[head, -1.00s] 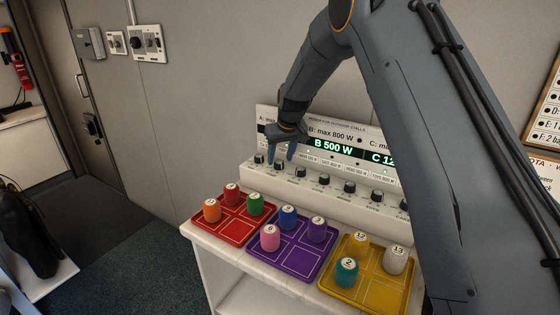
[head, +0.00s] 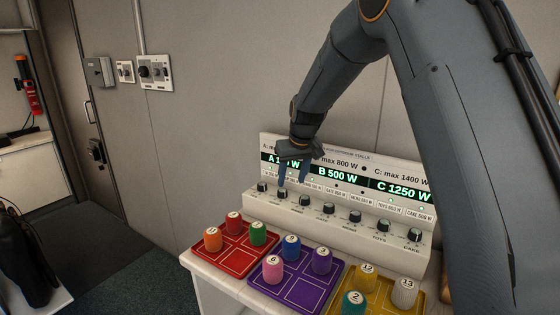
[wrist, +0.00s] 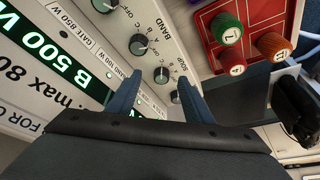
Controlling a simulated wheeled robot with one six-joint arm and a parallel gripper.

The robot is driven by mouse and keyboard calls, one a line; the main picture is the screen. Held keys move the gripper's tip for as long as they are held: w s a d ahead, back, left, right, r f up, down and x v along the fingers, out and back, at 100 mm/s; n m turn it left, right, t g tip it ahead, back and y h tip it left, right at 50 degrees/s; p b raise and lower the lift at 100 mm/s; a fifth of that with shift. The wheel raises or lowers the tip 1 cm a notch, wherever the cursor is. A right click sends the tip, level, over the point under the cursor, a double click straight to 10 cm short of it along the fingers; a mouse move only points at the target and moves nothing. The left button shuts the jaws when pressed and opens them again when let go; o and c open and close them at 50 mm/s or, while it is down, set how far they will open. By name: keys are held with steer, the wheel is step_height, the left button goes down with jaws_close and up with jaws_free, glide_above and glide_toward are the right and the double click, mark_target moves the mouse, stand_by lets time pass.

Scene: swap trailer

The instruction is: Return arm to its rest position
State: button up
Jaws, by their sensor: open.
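My arm reaches in from the upper right of the head view and bends down to the panel. My gripper (head: 293,176) is open and empty, its two blue fingers pointing down in front of the left part of the display panel (head: 340,172). In the wrist view my gripper (wrist: 158,95) has its fingers apart, with nothing between them but the panel and its knobs behind. A black knob (head: 282,194) is close by the fingertips in the head view; I cannot tell whether they touch it.
On the white counter in front of the panel stand a red tray (head: 224,262), a purple tray (head: 290,297) and a yellow tray (head: 377,308), with numbered coloured cylinders on them. A row of knobs runs along the panel's ledge. Open floor (head: 110,285) is at the left.

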steer(key=s+d+f+m+g, duration=0.1)
steer(key=s+d, duration=0.3)
steer(key=s, duration=0.8)
steer(key=s+d+f+m+g+h, duration=0.1)
steer(key=s+d+f, duration=0.2)
steer(key=s, duration=1)
steer(key=s+d+f+m+g, duration=0.1)
steer(key=s+d, duration=0.5)
steer(key=s, duration=0.7)
steer(key=shift+d+f+m, duration=0.15)
steer(key=shift+f+m, duration=0.15)
steer(key=shift+f, duration=0.2)
